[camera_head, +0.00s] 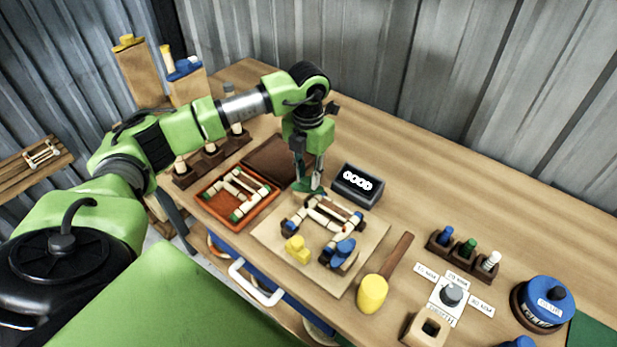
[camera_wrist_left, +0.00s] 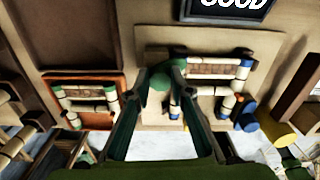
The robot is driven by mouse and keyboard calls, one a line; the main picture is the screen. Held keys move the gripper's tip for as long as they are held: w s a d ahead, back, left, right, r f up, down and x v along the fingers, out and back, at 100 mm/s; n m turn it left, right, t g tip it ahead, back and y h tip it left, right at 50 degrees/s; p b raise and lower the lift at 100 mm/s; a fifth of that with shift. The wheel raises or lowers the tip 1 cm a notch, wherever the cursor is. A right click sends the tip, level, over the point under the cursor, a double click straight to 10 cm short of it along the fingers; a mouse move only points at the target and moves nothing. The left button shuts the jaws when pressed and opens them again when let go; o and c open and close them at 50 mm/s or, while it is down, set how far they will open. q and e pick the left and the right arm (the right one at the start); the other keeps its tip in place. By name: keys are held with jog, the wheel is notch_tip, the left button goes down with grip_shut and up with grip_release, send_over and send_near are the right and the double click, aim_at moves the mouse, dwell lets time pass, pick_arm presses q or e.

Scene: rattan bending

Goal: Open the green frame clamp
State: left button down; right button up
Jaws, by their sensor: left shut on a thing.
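A yellow clamp (camera_head: 297,249) and a blue clamp (camera_head: 341,252) are at the frame's near side. My right gripper is not in view.
An orange tray (camera_head: 207,199) with another frame stands left of the board. A black "GOOD" sign (camera_head: 357,185) is close on the right. A yellow-headed mallet (camera_head: 373,292) lies at the board's right edge. The table behind the sign is clear.

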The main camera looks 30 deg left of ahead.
pick_arm(q)
jog(key=n+b, duration=0.1)
jog(key=n, duration=0.5)
jog(key=shift+a, duration=0.15)
jog(key=n, duration=0.6)
jog(key=shift+a, duration=0.1)
jog(key=shift+r+n, duration=0.1)
jog(key=shift+n, duration=0.2)
jog(key=c, duration=1.8)
grip_release()
jog(key=shift+c, duration=0.2)
jog(key=shift+s, duration=0.1)
